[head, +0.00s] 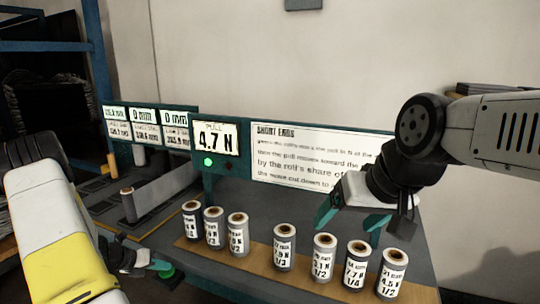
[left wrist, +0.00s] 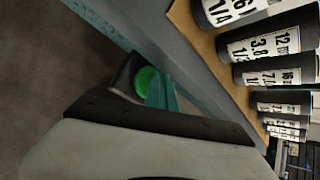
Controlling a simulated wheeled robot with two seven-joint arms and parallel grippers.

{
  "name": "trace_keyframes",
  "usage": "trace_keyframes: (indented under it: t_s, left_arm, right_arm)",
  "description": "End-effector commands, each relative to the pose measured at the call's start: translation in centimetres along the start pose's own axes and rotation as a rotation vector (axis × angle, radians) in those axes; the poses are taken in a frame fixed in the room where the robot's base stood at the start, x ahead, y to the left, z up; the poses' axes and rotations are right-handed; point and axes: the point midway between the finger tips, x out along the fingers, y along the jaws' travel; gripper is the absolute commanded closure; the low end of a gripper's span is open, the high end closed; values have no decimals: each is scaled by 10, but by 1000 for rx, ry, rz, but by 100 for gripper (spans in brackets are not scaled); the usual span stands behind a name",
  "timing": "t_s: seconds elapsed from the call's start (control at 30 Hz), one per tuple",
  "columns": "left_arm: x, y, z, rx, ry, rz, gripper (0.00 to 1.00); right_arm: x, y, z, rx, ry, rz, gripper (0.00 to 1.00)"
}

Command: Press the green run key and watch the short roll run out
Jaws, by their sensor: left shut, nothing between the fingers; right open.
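The green run key (left wrist: 146,80) is a round green button on a dark box in the left wrist view. A green edge of it (head: 168,274) shows in the head view. My left gripper (head: 160,265) is shut and empty, its teal fingertips at the key; I cannot tell whether they touch or press it. The fingers (left wrist: 162,92) cover part of the key in the left wrist view. A small roll (head: 128,204) stands on the bench by a grey strip (head: 168,192). My right gripper (head: 345,226) is open and empty above the roll row.
Several labelled grey rolls (head: 284,246) stand upright on a wooden board (head: 262,266). Behind them are a "4.7 N" display (head: 216,137) with a lit green lamp (head: 208,162), a "SHORT ENDS" sign (head: 315,153) and smaller readouts (head: 145,130).

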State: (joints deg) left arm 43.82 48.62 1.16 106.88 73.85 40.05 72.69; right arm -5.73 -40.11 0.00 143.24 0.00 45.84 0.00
Motion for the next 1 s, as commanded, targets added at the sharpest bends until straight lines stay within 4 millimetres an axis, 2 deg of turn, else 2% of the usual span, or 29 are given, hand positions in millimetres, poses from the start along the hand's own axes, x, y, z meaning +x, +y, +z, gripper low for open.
trace_keyframes:
  t_s: [0.03,0.2,1.0]
  left_arm:
    - [3,4,-7,-7,11,5,100]
    - [6,7,-10,-6,11,6,100]
    - [0,6,-10,-8,13,8,100]
  right_arm:
    - [0,0,0,0,0,0,17]
    - [0,0,0,0,0,0,17]
    - [0,0,0,0,0,0,17]
